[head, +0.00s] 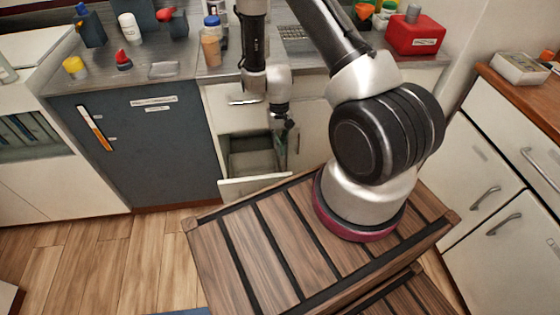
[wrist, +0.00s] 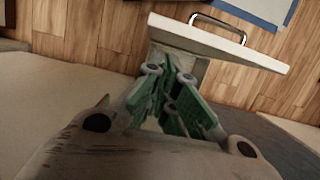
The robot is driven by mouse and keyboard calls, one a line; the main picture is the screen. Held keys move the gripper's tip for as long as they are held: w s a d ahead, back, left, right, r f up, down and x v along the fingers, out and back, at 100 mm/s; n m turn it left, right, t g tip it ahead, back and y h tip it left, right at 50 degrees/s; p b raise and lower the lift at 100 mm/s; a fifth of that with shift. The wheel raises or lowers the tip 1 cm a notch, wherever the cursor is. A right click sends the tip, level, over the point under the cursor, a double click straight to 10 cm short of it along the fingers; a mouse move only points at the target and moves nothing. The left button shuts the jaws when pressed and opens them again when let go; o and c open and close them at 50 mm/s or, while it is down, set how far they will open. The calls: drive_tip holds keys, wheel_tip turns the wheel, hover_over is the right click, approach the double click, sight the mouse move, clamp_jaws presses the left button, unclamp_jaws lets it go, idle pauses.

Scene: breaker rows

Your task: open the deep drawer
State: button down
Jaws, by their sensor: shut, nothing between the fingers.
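The deep drawer's white front panel (head: 252,187) stands out from the white cabinet under the counter, so the drawer is partly open with its inside showing. In the wrist view the panel (wrist: 235,48) has a metal bar handle (wrist: 217,20) on its far side. My gripper (head: 281,150) points down over the drawer opening, between the cabinet face and the front panel. Its green-padded fingers (wrist: 172,82) are shut and empty, on the inner side of the panel and apart from the handle. I cannot tell whether they touch the panel. My gripper hides part of the drawer's inside.
A dark grey door panel (head: 135,150) is left of the drawer. Bottles, including a brown-bodied one (head: 211,47), and a red box (head: 415,36) stand on the counter (head: 190,62). A wooden-topped cabinet (head: 525,100) is at right. Wooden floor (head: 150,260) is clear at lower left.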

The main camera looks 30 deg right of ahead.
drive_tip(key=x, duration=0.9)
drive_tip(key=shift+f, duration=0.45)
